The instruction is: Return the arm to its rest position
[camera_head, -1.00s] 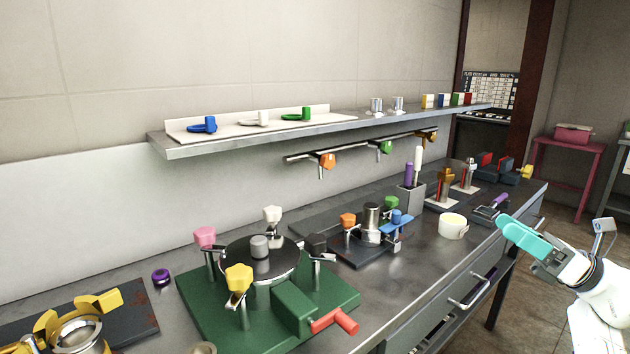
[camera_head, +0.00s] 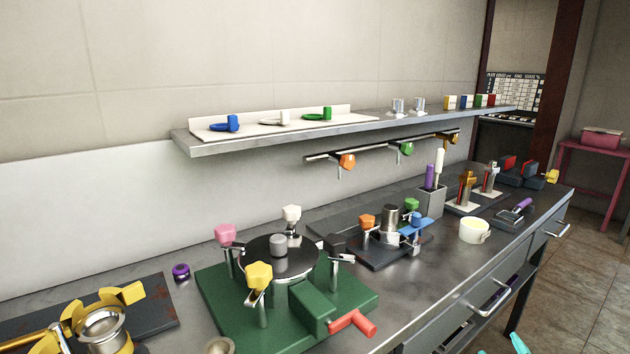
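Only a small teal piece of my gripper (camera_head: 518,343) shows at the bottom edge, right of centre. It is in front of the bench, low over the floor and apart from everything on the worktop. The rest of my gripper and arm is out of the frame, so I cannot see whether the fingers are open or shut, or whether they hold anything.
The metal bench (camera_head: 420,275) runs along the wall with a green fixture (camera_head: 225,300), a white cup (camera_head: 474,231) and other tools on it. A drawer handle (camera_head: 490,299) sticks out near my gripper. Tiled floor (camera_head: 570,300) at the right is clear. A pink table (camera_head: 590,150) stands beyond.

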